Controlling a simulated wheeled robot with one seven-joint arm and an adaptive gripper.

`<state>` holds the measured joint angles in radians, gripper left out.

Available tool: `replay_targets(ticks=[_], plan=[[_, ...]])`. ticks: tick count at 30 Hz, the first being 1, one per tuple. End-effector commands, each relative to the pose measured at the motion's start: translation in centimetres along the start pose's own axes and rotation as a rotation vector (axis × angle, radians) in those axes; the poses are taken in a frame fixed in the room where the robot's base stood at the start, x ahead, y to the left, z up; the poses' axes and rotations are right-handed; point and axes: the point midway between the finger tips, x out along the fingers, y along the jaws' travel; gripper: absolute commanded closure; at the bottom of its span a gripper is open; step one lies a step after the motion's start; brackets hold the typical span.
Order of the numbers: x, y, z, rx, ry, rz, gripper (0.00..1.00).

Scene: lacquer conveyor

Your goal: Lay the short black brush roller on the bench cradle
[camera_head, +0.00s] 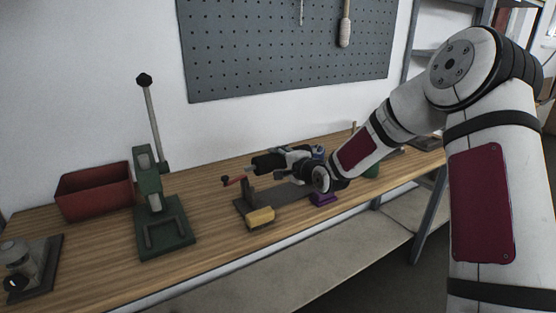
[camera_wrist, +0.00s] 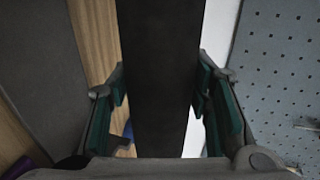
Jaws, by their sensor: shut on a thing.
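My gripper (camera_head: 287,155) is shut on the short black brush roller (camera_head: 266,163), whose dark end sticks out to the left. In the wrist view the roller (camera_wrist: 160,75) fills the space between the teal finger pads and runs up out of the picture. The likely bench cradle (camera_head: 282,198) is a dark flat base with a grey upright and a red-handled crank at its left end. The roller is over this base, near the upright's top. My gripper hides the right part, and I cannot tell whether the roller touches the cradle.
A green lever press (camera_head: 162,225) and a red bin (camera_head: 93,191) stand to the left. A grey pegboard (camera_head: 285,50) hangs behind. Bare wood lies between press and base.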

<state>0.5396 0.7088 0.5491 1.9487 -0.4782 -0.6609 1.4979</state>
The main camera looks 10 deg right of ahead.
Motion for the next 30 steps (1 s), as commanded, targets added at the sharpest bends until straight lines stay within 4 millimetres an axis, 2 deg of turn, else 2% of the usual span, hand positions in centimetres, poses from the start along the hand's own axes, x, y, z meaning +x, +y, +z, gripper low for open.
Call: replay_targets(ticks=[18,30], plan=[[1.3,4.7,0.0,0.000,0.000,0.000,0.88],[1.5,5.5,0.0,-0.002,0.000,-0.001,0.88]])
